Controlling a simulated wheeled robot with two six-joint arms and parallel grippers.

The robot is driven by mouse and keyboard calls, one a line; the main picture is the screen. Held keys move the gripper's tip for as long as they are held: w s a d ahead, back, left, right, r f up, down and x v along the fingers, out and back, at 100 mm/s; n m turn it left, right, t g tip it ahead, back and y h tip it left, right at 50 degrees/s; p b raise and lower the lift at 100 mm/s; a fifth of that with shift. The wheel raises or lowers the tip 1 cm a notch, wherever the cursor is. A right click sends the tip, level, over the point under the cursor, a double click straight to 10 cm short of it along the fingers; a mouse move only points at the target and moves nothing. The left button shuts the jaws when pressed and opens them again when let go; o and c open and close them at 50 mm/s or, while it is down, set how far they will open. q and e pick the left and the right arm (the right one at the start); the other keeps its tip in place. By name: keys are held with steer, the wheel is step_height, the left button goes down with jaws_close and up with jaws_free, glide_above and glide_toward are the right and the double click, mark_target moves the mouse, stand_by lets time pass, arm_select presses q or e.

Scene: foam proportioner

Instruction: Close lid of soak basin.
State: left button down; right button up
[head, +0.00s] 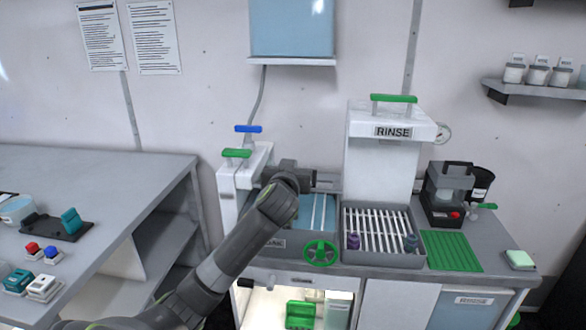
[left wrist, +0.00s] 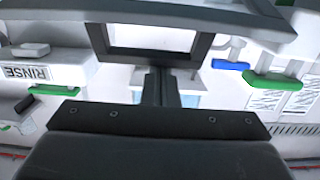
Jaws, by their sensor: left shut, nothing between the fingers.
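The soak basin (head: 275,243) is a grey tray on the counter, its label partly hidden by my left arm. Its blue inside (head: 318,213) shows, so the top is uncovered. A white upright piece with a green handle (head: 236,153) stands at its left; I cannot tell for sure that this is the lid. My left gripper (head: 318,184) is above the back of the basin, shut and empty. In the left wrist view, its closed fingers (left wrist: 161,88) point at a dark grey frame (left wrist: 150,52); contact is unclear. My right gripper is not in view.
The rinse basin (head: 349,256) with white slats is to the right, its labelled white lid (head: 385,150) upright behind it. A blue handle (head: 248,128) is behind the green one. A green wheel (head: 320,252) sits at the counter's front. A green mat (head: 450,250) lies farther right.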

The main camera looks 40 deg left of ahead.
arm_select(q)
steer(key=s+d+f+t+y+b, duration=0.1)
steer(key=s+d+f+t+b, duration=0.1)
steer(key=f+b, duration=0.9)
steer(key=shift+s+d+f+t+y+b, duration=0.2)
steer(key=shift+s+t+y+b, duration=0.3)
steer(key=shift+s+b, duration=0.7)
